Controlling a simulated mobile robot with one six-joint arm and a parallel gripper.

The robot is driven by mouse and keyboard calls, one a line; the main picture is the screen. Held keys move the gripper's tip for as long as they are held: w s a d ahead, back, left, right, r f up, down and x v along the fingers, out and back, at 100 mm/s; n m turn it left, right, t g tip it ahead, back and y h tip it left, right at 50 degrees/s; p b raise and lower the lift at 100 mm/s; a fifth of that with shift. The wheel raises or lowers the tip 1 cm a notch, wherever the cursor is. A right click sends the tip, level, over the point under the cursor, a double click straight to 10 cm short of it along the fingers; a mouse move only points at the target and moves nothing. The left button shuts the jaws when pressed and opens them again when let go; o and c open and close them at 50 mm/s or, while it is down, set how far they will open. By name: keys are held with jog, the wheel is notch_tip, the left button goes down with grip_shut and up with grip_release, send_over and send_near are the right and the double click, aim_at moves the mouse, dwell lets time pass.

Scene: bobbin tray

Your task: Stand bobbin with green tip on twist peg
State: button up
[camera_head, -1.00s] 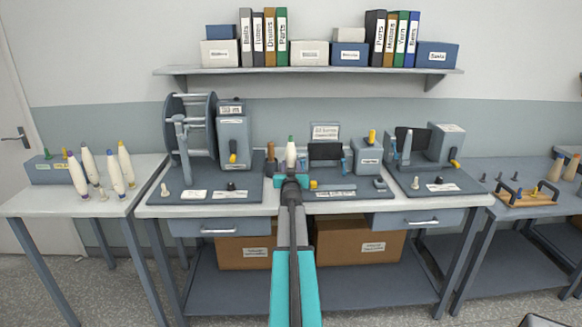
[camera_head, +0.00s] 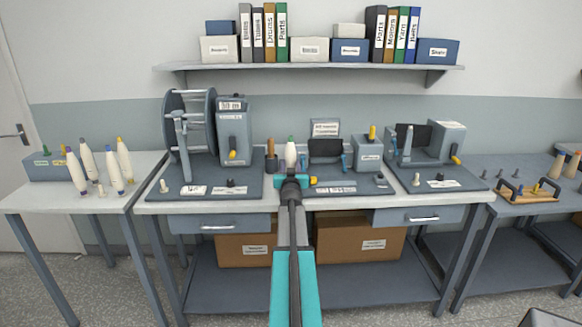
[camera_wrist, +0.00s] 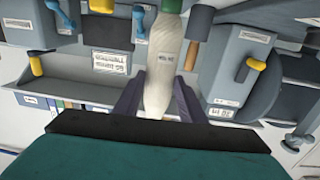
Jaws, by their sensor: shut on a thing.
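My gripper (camera_head: 291,176) is shut on a cream bobbin (camera_head: 291,155) with a green tip (camera_head: 291,139). The bobbin is upright in the head view, above the middle of the main bench. In the wrist view, which looks upside down, the two fingers (camera_wrist: 157,97) clasp the bobbin's body (camera_wrist: 161,65). Small pale pegs stand on the left base plate (camera_head: 164,186) and on the right base plate (camera_head: 416,179). I cannot read which station is the twist one. My arm and gripper hide part of the middle base plate, and no peg there shows clearly.
A reel winder (camera_head: 188,125) stands left, a grey box device with a yellow knob (camera_head: 367,153) right of the bobbin. A brown handle (camera_head: 271,150) stands close left. Several bobbins (camera_head: 87,160) stand on the left table. A wooden tray (camera_head: 527,196) lies on the right table. A shelf (camera_head: 310,68) hangs above.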

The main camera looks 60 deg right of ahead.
jog(key=shift+f, duration=0.15)
jog(key=o, duration=1.2)
jog(key=shift+s, duration=0.1)
jog(key=shift+b+v, duration=0.75)
jog(key=shift+v, duration=6.1)
